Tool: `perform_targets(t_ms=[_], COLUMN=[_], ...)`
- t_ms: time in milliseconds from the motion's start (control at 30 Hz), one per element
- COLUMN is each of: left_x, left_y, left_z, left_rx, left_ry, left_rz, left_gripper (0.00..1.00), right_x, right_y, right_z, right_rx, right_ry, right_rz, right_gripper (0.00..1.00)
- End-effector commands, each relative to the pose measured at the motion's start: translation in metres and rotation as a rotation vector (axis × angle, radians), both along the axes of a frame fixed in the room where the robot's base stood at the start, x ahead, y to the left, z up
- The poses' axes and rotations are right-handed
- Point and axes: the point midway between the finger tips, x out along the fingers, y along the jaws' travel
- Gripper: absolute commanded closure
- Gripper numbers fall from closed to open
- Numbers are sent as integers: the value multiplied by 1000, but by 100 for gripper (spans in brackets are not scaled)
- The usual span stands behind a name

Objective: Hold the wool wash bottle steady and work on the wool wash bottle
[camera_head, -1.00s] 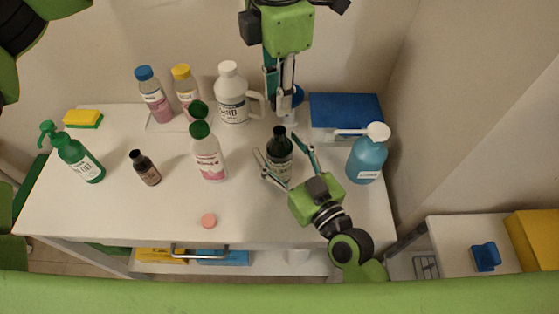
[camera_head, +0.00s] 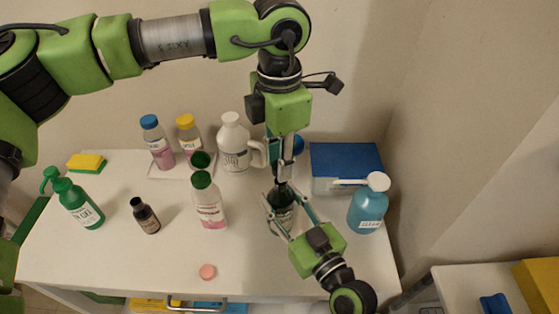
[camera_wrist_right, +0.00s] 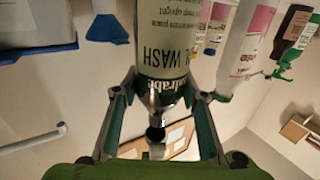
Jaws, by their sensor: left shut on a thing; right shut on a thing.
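The wool wash bottle (camera_head: 281,211), dark green with a pale label, stands upright on the white table, right of centre. In the right wrist view its label (camera_wrist_right: 165,48) shows, upside down, with "WASH" on it. My right gripper (camera_head: 291,217) is shut on its body, a finger on each side; these fingers also show in the right wrist view (camera_wrist_right: 160,113). My left gripper (camera_head: 281,180) reaches straight down from above and is shut on the bottle's top. Its fingers hide the cap.
A white jug (camera_head: 233,145) and a green-capped bottle (camera_head: 209,203) stand to the left. A blue-lidded box (camera_head: 346,165) and a blue pump bottle (camera_head: 368,208) stand to the right. A pink disc (camera_head: 207,272) lies on the clear front area.

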Motion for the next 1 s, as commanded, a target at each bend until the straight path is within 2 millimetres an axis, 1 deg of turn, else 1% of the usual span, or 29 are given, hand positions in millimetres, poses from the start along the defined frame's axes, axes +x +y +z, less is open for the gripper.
perform_targets(t_ms=[33,100,567,900,1000], left_x=[0,0,0,-1,0], left_y=[0,0,0,0,0], left_z=[-7,-11,-10,-27,-28], left_rx=[1,0,0,0,0], left_ry=[2,1,0,1,0], left_rz=[0,0,-1,-8,-9], left_gripper=[83,83,83,83,83], right_x=[0,0,0,0,0], right_y=[0,0,0,0,0], right_z=[0,0,0,0,0], right_rx=[0,0,0,0,0], right_ry=[0,0,0,0,0], right_rz=[0,0,0,0,0], right_gripper=[99,99,99,99,99])
